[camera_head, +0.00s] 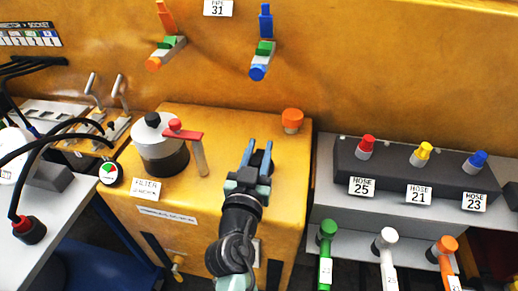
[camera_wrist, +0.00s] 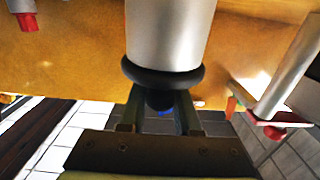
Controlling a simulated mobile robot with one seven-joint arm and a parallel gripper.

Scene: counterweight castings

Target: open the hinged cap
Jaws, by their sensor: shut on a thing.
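My gripper (camera_head: 257,150) is over the top of the yellow-orange box, to the right of the filter. In the wrist view its two dark fingers (camera_wrist: 160,105) are on either side of a dark rounded knob (camera_wrist: 158,98). The knob sits at the end of a silver cylinder (camera_wrist: 170,35), beside a thick black ring (camera_wrist: 162,77). My gripper hides this part in the head view. It may belong to the hinged cap, but no hinge shows, and I cannot tell whether the cap is raised.
Left of my gripper stand the filter pot (camera_head: 162,152) and a red lever (camera_head: 185,135) on a grey post. An orange knob (camera_head: 292,118) is close on the right. A dark hose block (camera_head: 415,172) is farther right. Orange and blue handles hang on the wall behind.

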